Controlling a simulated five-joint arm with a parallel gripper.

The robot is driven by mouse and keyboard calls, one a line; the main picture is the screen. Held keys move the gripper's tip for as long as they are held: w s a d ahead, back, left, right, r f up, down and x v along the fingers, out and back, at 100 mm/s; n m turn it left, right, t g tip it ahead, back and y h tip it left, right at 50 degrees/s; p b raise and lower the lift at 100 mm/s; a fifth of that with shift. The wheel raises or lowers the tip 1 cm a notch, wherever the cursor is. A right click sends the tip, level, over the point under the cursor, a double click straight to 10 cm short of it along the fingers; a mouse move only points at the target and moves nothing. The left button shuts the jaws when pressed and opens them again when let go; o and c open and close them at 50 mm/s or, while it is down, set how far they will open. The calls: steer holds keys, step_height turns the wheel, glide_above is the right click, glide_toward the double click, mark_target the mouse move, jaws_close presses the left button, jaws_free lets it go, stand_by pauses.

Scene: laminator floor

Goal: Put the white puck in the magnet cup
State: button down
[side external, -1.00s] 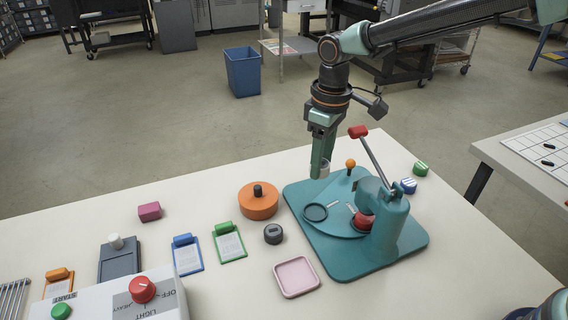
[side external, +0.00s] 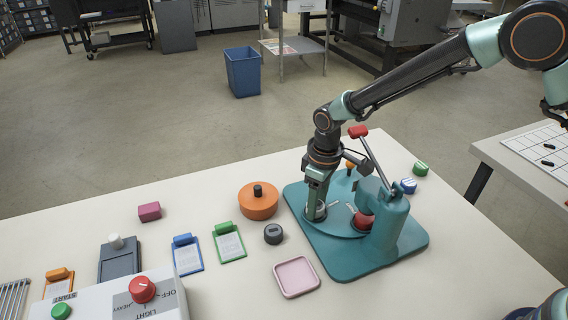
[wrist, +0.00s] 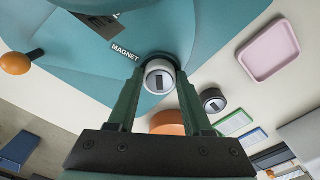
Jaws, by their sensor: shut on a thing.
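The white puck (wrist: 159,79), with a dark slot mark on its face, is between the fingers of my gripper (wrist: 160,92), which is shut on it. In the side view my gripper (side external: 316,207) points down at the magnet cup (side external: 316,219), a dark ring on the left of the teal turntable. The fingers hide most of the cup and puck. In the wrist view the puck lies over the cup beside the MAGNET label (wrist: 125,53); I cannot tell whether it is seated inside.
The teal press (side external: 392,232) with its red-handled lever (side external: 358,132) stands close right of my gripper. An orange round pot (side external: 258,201), a dark puck (side external: 273,234) and a pink tray (side external: 297,277) lie left and front.

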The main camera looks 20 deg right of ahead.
mark_target(319, 207)
steer(key=shift+f, duration=0.7)
steer(key=shift+c, duration=1.6)
jaws_free()
steer(key=shift+s, duration=0.2)
steer(key=shift+a, duration=0.1)
step_height(319, 207, up, 14)
steer(key=shift+f, duration=0.25)
